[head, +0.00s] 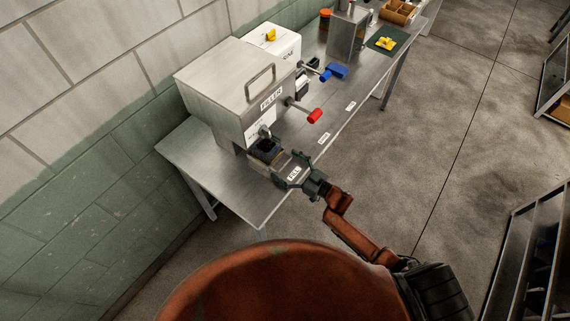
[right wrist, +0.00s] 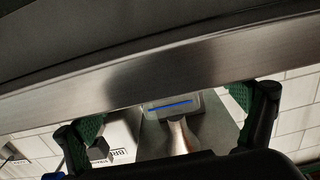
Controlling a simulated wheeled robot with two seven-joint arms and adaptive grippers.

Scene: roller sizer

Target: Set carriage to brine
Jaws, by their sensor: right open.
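The carriage (head: 262,159) is at the near end of the steel bench, below the spout of the grey machine marked FILLER (head: 240,88). It carries a dark vessel (head: 266,147). A label reading FILL (head: 293,173) is on the bench side close to the carriage. My right gripper (head: 292,169) is open at the bench's front edge, its fingers spread on both sides of this label. I cannot tell whether it touches anything. The right wrist view shows its spread green-padded fingers (right wrist: 170,122) and nothing clearly held. My left gripper is not in view.
A red-handled lever (head: 314,116) and a blue-handled lever (head: 334,71) stick out over the bench (head: 222,188). A white box (head: 272,44) with a yellow knob stands behind the filler. Small labels (head: 324,138) line the front edge.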

